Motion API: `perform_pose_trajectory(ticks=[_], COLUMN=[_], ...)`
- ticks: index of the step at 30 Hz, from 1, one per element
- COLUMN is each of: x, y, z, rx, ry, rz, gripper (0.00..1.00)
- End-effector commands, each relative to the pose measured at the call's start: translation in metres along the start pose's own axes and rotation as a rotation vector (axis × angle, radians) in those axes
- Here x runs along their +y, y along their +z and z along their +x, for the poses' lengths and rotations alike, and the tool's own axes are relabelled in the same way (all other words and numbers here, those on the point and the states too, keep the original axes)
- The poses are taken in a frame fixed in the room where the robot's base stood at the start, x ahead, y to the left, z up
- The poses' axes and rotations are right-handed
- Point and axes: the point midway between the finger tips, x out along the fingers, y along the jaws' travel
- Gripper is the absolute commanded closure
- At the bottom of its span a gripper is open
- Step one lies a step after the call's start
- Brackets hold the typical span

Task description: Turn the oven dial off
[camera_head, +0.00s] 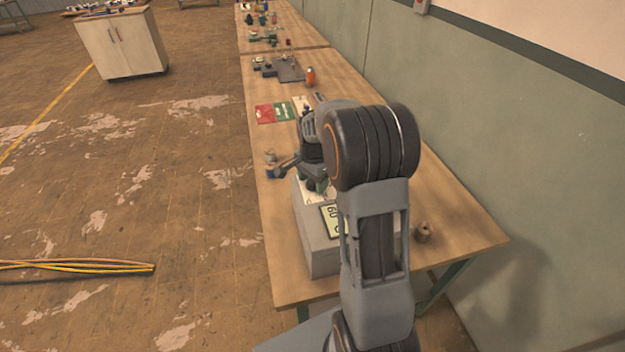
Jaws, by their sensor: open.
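A grey box-shaped unit (318,256), which looks like the oven, stands on the near end of the workbench. A pale display with dark digits (333,221) is on its top, partly covered by my arm. I cannot make out the dial; it may be hidden behind my arm or wrist. My gripper (316,184) points down over the far part of the unit's top, small and partly hidden by my wrist. Its jaws are open. I cannot tell whether they are around or touching anything.
The wooden workbench (463,222) runs along the green wall at right. A small brown object (423,232) is right of my arm. Red (265,114) and green (284,111) cards and an orange bottle (310,76) lie beyond.

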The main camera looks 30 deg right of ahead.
Motion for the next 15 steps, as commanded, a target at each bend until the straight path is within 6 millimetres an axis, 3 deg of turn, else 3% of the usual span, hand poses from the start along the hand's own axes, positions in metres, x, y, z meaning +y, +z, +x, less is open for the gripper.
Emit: perform_pose_trajectory(ticks=[5, 15], x=[0.0001, 0.0000], y=[0.0001, 0.0001], z=[0.0000, -0.0003], rx=[0.000, 0.000], ry=[0.000, 0.000], rz=[0.000, 0.000], gripper=[0.34, 0.66])
